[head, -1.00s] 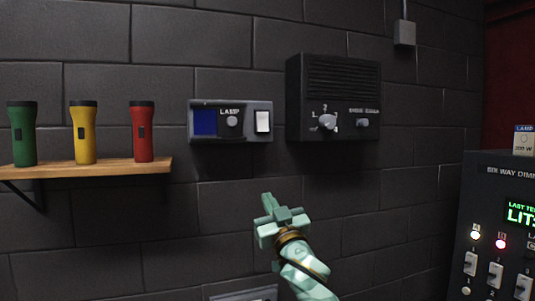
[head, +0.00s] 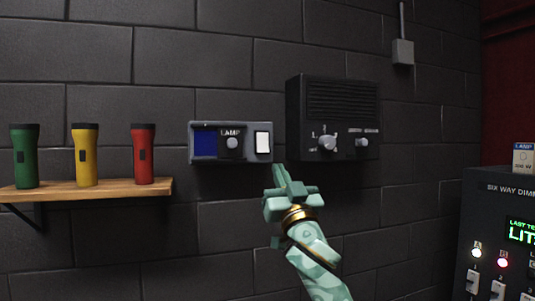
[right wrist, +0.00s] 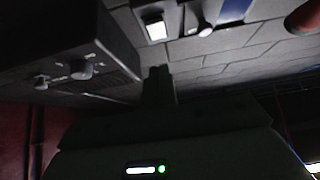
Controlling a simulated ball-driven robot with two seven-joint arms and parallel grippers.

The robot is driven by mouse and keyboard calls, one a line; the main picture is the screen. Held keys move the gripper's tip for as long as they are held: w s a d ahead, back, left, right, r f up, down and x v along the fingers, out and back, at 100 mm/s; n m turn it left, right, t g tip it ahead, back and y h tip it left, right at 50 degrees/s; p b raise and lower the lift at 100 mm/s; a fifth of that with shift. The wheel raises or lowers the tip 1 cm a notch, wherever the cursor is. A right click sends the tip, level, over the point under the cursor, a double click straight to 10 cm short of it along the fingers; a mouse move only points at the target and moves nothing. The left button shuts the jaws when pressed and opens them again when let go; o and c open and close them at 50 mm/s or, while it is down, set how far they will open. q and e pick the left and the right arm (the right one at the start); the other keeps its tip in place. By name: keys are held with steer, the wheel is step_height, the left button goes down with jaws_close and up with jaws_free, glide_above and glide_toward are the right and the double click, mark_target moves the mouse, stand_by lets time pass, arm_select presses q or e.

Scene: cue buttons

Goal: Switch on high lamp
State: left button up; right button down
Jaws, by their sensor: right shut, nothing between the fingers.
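The white switch also shows at the top of the right wrist view (right wrist: 156,28). My right gripper (head: 279,168) is shut and empty. In the picture its tips lie just below and right of the panel's lower right corner. I cannot tell whether they touch the wall. In the right wrist view the shut fingers (right wrist: 158,72) point towards the wall below the switch.
A black box with a grille and two knobs (head: 334,115) hangs right of the panel. A wooden shelf (head: 100,191) with green, yellow and red torches is at left. A dimmer cabinet (head: 483,215) with lit lights stands at right. The wall below the panel is clear.

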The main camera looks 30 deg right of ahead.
mark_target(263, 150)
steer(key=w+r, duration=0.1)
steer(key=w, duration=0.1)
steer(key=w+d+r+p, duration=0.1)
steer(key=w, duration=0.2)
steer(key=w+d+r+p, duration=0.1)
steer(key=w, duration=0.1)
steer(key=shift+w+r, duration=0.3)
steer(key=shift+w, duration=0.1)
steer(key=shift+w+f, duration=0.1)
steer(key=shift+w, duration=0.4)
steer(key=shift+w+d+f, duration=0.15)
steer(key=shift+w+f, duration=0.1)
steer(key=shift+w, duration=0.05)
steer(key=shift+r, duration=0.1)
